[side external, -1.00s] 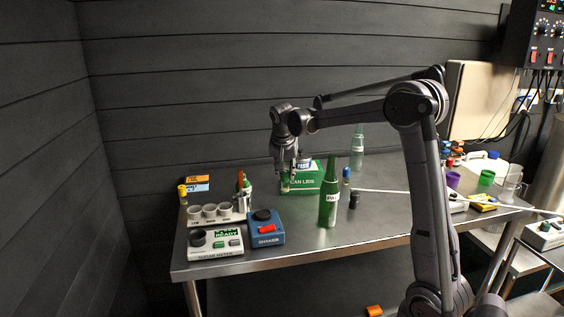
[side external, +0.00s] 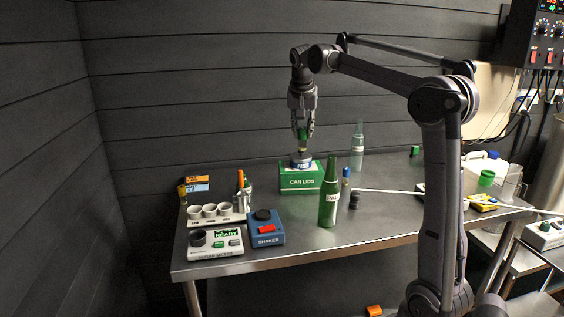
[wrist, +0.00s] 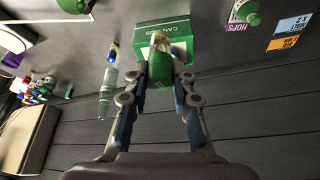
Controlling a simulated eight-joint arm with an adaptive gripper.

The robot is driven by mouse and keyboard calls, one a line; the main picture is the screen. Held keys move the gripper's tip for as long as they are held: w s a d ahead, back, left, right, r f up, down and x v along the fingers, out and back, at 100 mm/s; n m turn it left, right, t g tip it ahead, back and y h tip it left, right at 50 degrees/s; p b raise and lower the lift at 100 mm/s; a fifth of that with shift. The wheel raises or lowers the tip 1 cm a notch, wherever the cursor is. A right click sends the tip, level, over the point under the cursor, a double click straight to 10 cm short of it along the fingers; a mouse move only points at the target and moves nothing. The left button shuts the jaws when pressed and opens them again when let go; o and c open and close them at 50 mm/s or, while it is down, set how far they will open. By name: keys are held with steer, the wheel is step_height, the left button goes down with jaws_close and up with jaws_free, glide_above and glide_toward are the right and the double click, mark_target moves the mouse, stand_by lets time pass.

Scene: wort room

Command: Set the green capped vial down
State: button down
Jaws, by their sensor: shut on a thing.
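My gripper (side external: 302,138) is shut on the green capped vial (side external: 302,134) and holds it roughly upright over the green CAN LIDS box (side external: 302,182). In the wrist view the vial's green cap (wrist: 161,72) sits between the fingers (wrist: 160,76), with the box (wrist: 170,42) behind it. A small round blue and white piece (side external: 301,163) lies on the box top, just under the vial in the side view. I cannot tell whether the vial touches it.
A green bottle (side external: 328,198) stands in front right of the box, a clear green bottle (side external: 357,148) behind right. The sugar meter (side external: 215,243), shaker (side external: 266,230) and white cup rack (side external: 217,213) fill the left front. Bare steel table (side external: 385,215) shows right of the green bottle.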

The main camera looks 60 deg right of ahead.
steer(key=w+a+n+t+y, duration=0.15)
steer(key=w+a+n, duration=0.45)
steer(key=w+a, duration=1.5)
steer(key=shift+t, duration=0.25)
steer(key=f, duration=0.6)
steer(key=w+d+f, duration=0.1)
steer(key=f, duration=0.6)
steer(key=d+f, duration=0.1)
steer(key=f, duration=0.6)
steer(key=shift+w+d+f, duration=0.25)
steer(key=shift+w, duration=0.05)
steer(key=shift+f, duration=0.2)
steer(key=c, duration=1.1)
jaws_free()
steer(key=shift+r, duration=0.15)
